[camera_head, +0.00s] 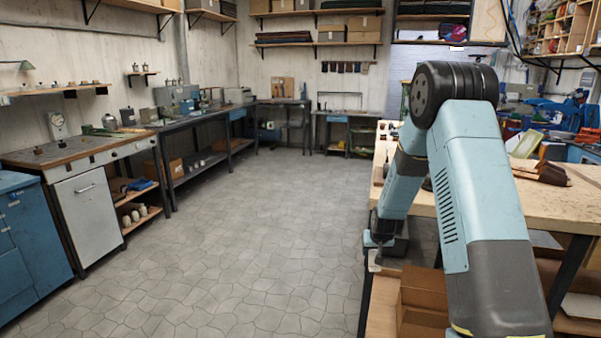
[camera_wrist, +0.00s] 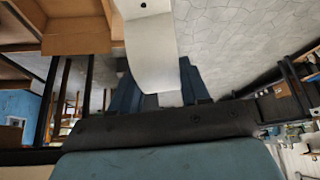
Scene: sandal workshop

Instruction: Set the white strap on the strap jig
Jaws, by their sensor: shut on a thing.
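The white strap (camera_wrist: 152,50) is between the two fingers of my gripper (camera_wrist: 157,98) in the wrist view. It is a curved pale band with a small dark hole near its far end, and it extends away from the fingers over the floor. My gripper is shut on it. In the head view my gripper (camera_head: 379,242) is low, beside the left edge of the wooden workbench, and partly hidden by my own arm. The strap is too small to make out surely there. I cannot pick out the strap jig in either view.
The wooden workbench (camera_head: 575,203) stands at the right, with brown leather pieces (camera_head: 541,171) on it and cardboard boxes (camera_head: 424,290) below. Benches (camera_head: 95,150) line the left wall. The stone floor (camera_head: 230,240) between is clear.

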